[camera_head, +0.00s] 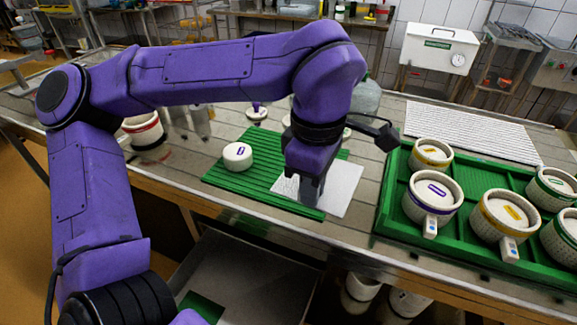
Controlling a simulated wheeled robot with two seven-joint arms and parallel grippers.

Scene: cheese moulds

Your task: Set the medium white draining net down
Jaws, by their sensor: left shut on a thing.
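The white draining net (343,187) is a flat, pale, square sheet. It shows on both sides of my left gripper (311,200), at the right part of the green ribbed mat (228,172) and over the mat's right edge. My left gripper points down at the net and is shut on it. The fingers hide the middle of the net, and I cannot tell whether all of it touches the mat and table. My right gripper is not in view.
A white cheese mould (238,156) stands on the mat's left part. A green tray (386,190) with several banded moulds is on the right. A banded white pot (146,133) stands at the left. A white ribbed board (470,128) lies behind the tray.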

